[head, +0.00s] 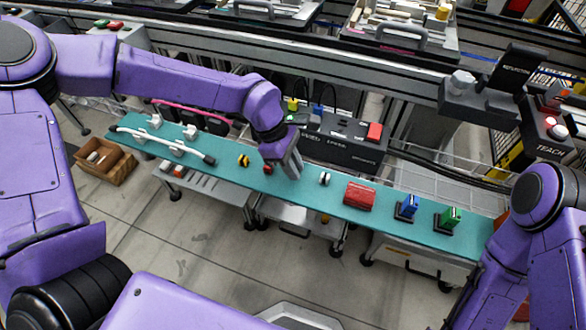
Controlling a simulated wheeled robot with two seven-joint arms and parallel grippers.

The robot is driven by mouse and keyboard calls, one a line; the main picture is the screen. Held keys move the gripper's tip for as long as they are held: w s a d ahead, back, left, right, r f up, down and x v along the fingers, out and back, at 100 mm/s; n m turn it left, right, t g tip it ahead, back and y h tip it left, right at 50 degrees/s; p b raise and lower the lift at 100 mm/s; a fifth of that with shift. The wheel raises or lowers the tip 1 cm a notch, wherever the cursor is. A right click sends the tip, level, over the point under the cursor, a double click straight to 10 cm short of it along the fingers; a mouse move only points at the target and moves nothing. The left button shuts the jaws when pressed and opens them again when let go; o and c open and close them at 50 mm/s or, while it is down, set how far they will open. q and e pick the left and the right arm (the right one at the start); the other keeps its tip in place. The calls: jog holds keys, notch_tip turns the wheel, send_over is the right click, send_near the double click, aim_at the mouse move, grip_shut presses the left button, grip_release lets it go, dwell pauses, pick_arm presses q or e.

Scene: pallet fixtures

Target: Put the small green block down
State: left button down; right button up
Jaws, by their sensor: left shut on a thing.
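My left gripper (291,165) points down at the middle of the teal work strip (225,166), low over it or at its surface. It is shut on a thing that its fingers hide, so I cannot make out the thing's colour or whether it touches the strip. No small green block shows at the fingers. A green piece (451,216) stands on a dark base near the strip's right end, well apart from the gripper. My right arm is at the lower right; its gripper is out of view.
Close left of the gripper are a small red-and-black piece (267,169) and a yellow-and-black one (244,160). To its right are a small white-and-black piece (325,179), a red box (359,195) and a blue piece (408,207). A dark control box (343,137) stands behind.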

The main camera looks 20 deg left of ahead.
pick_arm(q)
jog(key=shift+a+f, duration=0.1)
jog(key=shift+f, duration=0.5)
jog(key=shift+f, duration=0.15)
jog(key=c, duration=1.1)
grip_release()
jog(key=shift+o, duration=0.2)
jog(key=p+v, duration=0.1)
jog(key=v, duration=1.1)
jog(key=shift+p, duration=0.35)
